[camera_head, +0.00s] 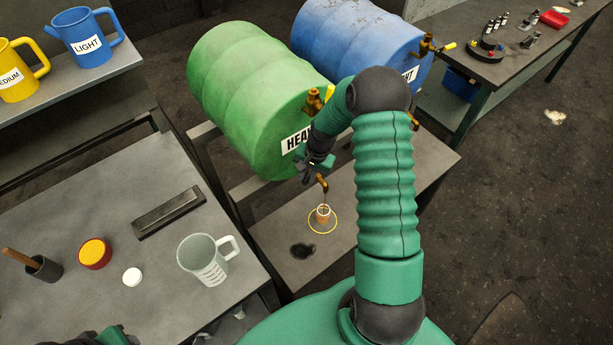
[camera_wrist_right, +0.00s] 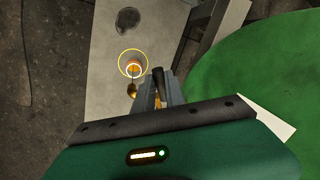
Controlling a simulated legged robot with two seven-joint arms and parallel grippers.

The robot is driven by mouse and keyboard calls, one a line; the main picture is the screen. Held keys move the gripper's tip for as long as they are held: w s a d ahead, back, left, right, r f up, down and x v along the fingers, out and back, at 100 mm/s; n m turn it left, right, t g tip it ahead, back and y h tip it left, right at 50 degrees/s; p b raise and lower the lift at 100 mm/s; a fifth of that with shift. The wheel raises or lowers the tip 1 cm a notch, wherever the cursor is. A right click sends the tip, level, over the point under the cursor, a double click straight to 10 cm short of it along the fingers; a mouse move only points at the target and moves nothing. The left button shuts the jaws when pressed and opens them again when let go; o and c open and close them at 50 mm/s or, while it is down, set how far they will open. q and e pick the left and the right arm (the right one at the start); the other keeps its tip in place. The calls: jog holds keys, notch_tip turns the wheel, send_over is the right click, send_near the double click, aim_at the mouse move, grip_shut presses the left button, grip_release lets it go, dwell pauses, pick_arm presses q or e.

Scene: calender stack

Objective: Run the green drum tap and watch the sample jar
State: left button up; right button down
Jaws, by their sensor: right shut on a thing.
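The green drum (camera_head: 255,95) lies on its side on a rack, with a label that is partly hidden by my arm. Its brass tap (camera_head: 322,183) points down over the sample jar (camera_head: 323,217), a small jar with orange-brown content inside a yellow ring. My right gripper (camera_head: 312,166) is at the tap, shut on the dark tap handle (camera_wrist_right: 158,88). In the right wrist view the jar (camera_wrist_right: 134,69) stands below the tap spout (camera_wrist_right: 132,90). A thin line seems to join spout and jar. My left gripper (camera_head: 112,337) barely shows at the bottom edge; its fingers are unclear.
A blue drum (camera_head: 355,38) lies beside the green one. A dark spill (camera_head: 302,251) is near the jar. The left bench holds a measuring jug (camera_head: 205,260), a red tub (camera_head: 95,253), a white disc (camera_head: 132,277) and a dark cup (camera_head: 45,268). Yellow and blue jugs stand on a shelf.

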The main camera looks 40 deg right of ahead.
jog(key=c, duration=1.4)
grip_release()
jog(key=shift+w+d, duration=0.2)
jog(key=shift+d, duration=0.15)
jog(key=shift+d+f, duration=0.1)
jog(key=r, duration=0.4)
jog(key=s+r+b, duration=0.1)
jog(key=r, duration=0.2)
jog(key=shift+s+d+r, duration=0.1)
jog(key=shift+d, duration=0.3)
dwell(4.6)
